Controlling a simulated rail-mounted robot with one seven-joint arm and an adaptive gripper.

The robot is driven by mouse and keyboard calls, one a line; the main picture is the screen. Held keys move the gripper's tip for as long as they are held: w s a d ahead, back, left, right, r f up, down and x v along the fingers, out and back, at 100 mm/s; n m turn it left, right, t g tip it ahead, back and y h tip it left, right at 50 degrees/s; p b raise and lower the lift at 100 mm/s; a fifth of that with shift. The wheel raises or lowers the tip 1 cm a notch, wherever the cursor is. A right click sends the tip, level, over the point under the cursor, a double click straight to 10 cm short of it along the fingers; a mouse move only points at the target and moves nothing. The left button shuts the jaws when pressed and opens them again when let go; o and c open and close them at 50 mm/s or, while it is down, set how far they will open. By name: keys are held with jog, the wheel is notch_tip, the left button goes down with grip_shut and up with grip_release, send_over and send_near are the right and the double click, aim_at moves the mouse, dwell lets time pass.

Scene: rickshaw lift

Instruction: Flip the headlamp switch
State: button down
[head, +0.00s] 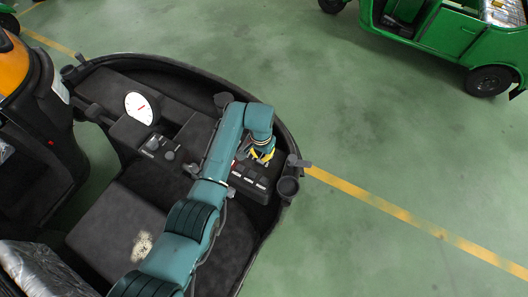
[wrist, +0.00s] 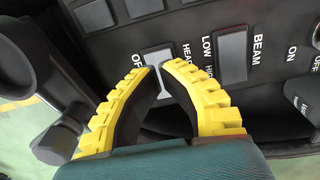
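The headlamp switch (wrist: 158,54) is a light grey rocker on the dark dash panel in the wrist view. "OFF" shows on its left and a partly covered "HEAD" label on its right. My gripper (wrist: 157,66) has yellow-edged fingers that converge over this switch, with the tips nearly together and only a narrow gap. The fingers cover part of the switch; I cannot tell whether they touch it or which way it is tipped. In the head view my gripper (head: 262,157) is at the right part of the dash, over the switch panel (head: 250,180).
A grey beam switch (wrist: 232,54), marked LOW and HIGH, sits just right of the fingers. More grey rockers, one of them at the upper left (wrist: 95,13), line the panel. A dark lever (wrist: 62,135) stands at the left. A white gauge (head: 140,107) is farther left on the dash.

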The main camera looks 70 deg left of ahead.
jog(key=shift+r+p, duration=2.1)
jog(key=shift+r, duration=0.35)
jog(key=shift+f, duration=0.1)
jog(key=w+d+r+m+t+y, duration=0.1)
jog(key=w+d+r+t+y, duration=0.15)
jog(key=w+r, duration=0.6)
jog(key=w+d+r+m+t+y, duration=0.2)
jog(key=w+d+r+t, duration=0.15)
jog(key=w+r, duration=0.45)
jog(key=w+d+r+m+t+p, duration=0.15)
jog(key=w+d+r+t, duration=0.5)
jog(key=d+r, duration=0.7)
jog(key=s+d+r+m+t+h, duration=0.2)
jog(key=d+r+t, duration=0.3)
jog(key=d+r, duration=1)
jog(key=s+d+r+m+t+h, duration=0.2)
jog(key=s+d+r+t+h, duration=0.1)
jog(key=s+d+r, duration=0.6)
notch_tip(320, 180, up, 3)
jog(key=shift+s+d+r+t+p, duration=0.2)
jog(key=shift+s+t+p, duration=0.2)
jog(key=shift+s+t, duration=0.35)
